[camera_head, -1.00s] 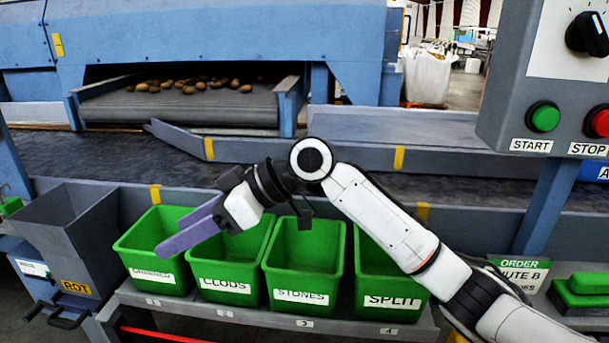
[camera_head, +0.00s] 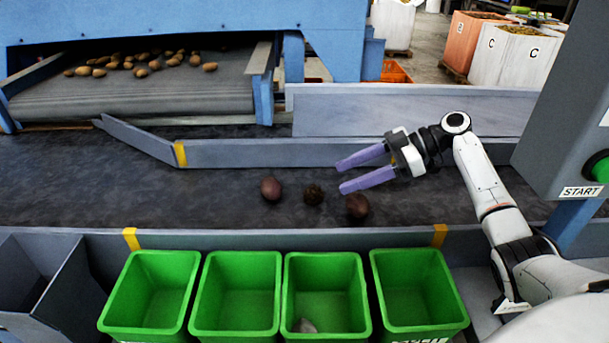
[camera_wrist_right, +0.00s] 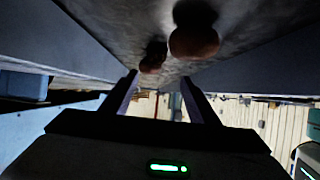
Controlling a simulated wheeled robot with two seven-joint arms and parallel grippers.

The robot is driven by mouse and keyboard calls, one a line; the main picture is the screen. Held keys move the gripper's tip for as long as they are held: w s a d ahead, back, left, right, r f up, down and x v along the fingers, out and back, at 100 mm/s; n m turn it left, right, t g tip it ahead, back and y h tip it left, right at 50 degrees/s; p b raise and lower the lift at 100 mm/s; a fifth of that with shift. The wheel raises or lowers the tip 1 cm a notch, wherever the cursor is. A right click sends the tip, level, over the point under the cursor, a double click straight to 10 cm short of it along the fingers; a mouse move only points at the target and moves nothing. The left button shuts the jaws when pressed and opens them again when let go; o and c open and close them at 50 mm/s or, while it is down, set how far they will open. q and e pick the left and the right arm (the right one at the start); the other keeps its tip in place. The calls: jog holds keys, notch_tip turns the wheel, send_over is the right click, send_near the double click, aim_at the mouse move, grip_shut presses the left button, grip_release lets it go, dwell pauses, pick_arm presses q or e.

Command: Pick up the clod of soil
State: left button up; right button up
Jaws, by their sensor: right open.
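The clod of soil (camera_head: 313,194) is a small, dark brown, rough lump on the dark belt in the head view. It lies between two smoother reddish-brown potatoes, one to its left (camera_head: 270,188) and one to its right (camera_head: 357,206). My right gripper (camera_head: 340,177) is open and empty, with purple fingers pointing left, above and to the right of the clod. In the right wrist view, the fingers (camera_wrist_right: 160,85) are spread, with a reddish potato (camera_wrist_right: 193,42) beyond them. I cannot tell the clod from shadow there. My left gripper is out of view.
Four green bins stand along the near side of the belt; the third from the left (camera_head: 327,257) holds a grey lump. A grey guide rail (camera_head: 340,153) runs behind the belt. A control box (camera_head: 560,110) stands at right. Several potatoes lie on the feed conveyor (camera_head: 130,97).

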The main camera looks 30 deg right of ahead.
aim_at(317, 188)
jog(key=shift+s+d+f, duration=0.1)
jog(key=shift+d+f, duration=0.1)
jog(key=shift+f, duration=0.1)
jog(key=shift+a+f, duration=0.1)
jog(key=shift+f, duration=0.1)
jog(key=p+x, duration=0.1)
jog(key=x, duration=0.3)
jog(key=shift+a, duration=0.25)
jog(key=x, duration=0.2)
jog(key=w+p+x, duration=0.1)
jog(key=x, duration=0.1)
jog(key=shift+w, duration=0.15)
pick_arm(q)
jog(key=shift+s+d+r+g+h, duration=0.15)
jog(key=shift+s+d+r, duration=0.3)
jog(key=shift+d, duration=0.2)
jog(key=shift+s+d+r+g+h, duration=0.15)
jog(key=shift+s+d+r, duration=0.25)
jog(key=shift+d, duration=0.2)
pick_arm(e)
jog(key=shift+w+a+f, duration=0.2)
jog(key=shift+a+f, duration=0.1)
jog(key=c, duration=1.1)
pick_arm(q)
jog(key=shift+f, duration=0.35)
pick_arm(e)
notch_tip(317, 188, up, 10)
jog(key=shift+r, duration=0.1)
